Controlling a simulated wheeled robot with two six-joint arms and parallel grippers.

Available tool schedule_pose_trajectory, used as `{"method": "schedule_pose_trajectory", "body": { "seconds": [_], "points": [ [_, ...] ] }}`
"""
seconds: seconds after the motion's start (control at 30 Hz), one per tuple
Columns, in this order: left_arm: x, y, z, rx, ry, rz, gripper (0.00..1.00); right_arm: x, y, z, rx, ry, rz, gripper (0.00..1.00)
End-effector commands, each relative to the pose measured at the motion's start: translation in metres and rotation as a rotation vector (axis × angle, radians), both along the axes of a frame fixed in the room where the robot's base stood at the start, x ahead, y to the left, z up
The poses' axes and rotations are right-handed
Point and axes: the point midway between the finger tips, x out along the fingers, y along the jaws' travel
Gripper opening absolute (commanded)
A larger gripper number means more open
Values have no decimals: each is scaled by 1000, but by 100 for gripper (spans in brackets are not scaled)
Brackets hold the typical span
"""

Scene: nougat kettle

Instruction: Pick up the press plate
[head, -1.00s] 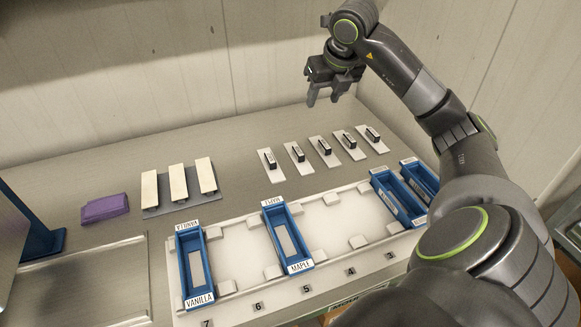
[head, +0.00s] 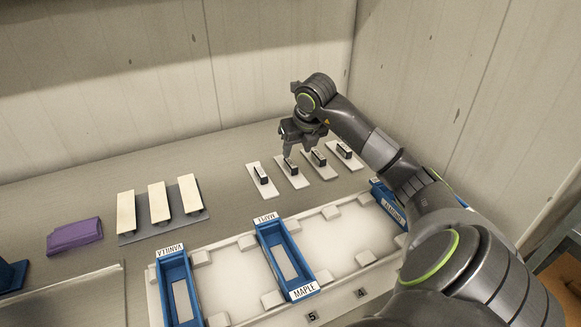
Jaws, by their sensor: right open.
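Several press plates, white slabs each with a dark upright grip, lie in a row on the grey worktop. From left to right I see one (head: 255,186), a second (head: 298,182), a third (head: 326,173) and a fourth (head: 352,163). My right arm covers the area to the right of them. My right gripper (head: 299,153) is open and points down, with its fingers over or just behind the second and third plates. I cannot tell its exact height or whether it touches a grip. My left gripper is out of view.
A white tray (head: 235,262) in front holds blue moulds, including VANILLA (head: 163,272), MAPLE (head: 264,241) and one at the right (head: 388,203). White bars (head: 158,203) on a grey plate and a purple block (head: 74,236) lie left. The wall stands behind.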

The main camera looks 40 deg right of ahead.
Motion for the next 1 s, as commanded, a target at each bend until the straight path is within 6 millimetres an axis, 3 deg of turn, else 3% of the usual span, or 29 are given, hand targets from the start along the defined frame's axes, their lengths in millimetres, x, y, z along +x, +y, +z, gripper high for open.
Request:
{"method": "schedule_pose_trajectory", "body": {
  "seconds": [0.1,0.37,0.7,0.97,1.0],
  "points": [
    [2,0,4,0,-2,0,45,7,-2,-17,2,2,-1,45],
    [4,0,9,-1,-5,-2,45,14,-3,-32,3,2,0,45],
    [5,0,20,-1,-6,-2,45,33,-9,-70,0,2,0,45],
    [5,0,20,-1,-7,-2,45,34,-9,-73,-2,-1,1,45],
    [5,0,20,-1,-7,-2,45,34,-9,-73,-1,0,1,42]
  ]
}}
